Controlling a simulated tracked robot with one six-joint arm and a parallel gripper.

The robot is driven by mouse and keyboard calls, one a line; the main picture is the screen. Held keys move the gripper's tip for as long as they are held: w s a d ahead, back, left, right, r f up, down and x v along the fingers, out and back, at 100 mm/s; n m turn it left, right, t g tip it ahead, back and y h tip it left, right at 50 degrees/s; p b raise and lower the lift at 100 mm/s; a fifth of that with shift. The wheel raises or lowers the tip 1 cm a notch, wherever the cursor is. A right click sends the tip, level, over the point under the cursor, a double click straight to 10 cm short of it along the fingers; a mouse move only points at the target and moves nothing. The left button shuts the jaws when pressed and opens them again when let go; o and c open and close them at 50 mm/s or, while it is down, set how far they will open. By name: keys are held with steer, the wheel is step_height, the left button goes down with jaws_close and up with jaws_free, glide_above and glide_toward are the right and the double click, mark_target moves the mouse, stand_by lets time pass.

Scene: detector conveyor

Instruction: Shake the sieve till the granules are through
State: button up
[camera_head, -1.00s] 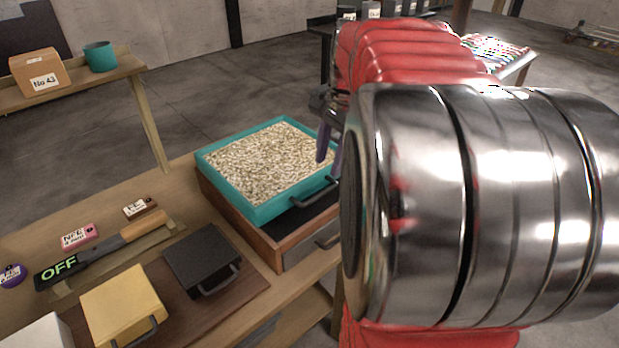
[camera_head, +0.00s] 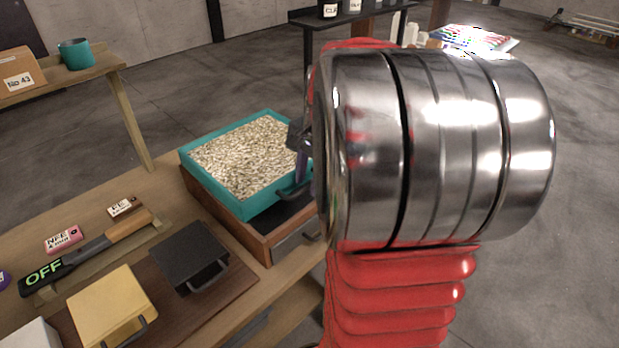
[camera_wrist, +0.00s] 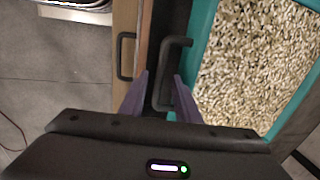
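The sieve (camera_head: 228,207) is a teal square frame full of pale granules (camera_head: 243,157). It sits on a wooden box (camera_head: 256,240) at the bench's right end. Its dark handle (camera_head: 293,190) faces the near right side; it also shows in the wrist view (camera_wrist: 172,43). My gripper (camera_wrist: 160,97) is open, with its purple fingers apart on either side of the handle's bar. A clear gap shows between the left finger and the bar. In the head view, my arm hides part of the gripper (camera_head: 303,165). What lies under the granules is hidden.
The box has a drawer handle (camera_wrist: 123,55) close left of my fingers. On the bench are a black lidded block (camera_head: 195,255), a yellow block (camera_head: 112,305) and a lever marked OFF (camera_head: 45,272). A shelf (camera_head: 105,68) holds a teal cup (camera_head: 76,53).

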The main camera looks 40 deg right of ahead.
steer(key=shift+c, duration=0.5)
jaws_close()
steer(key=s, duration=0.5)
steer(key=shift+s+d, duration=0.1)
steer(key=shift+s, duration=0.25)
steer(key=shift+o, duration=0.5)
jaws_free()
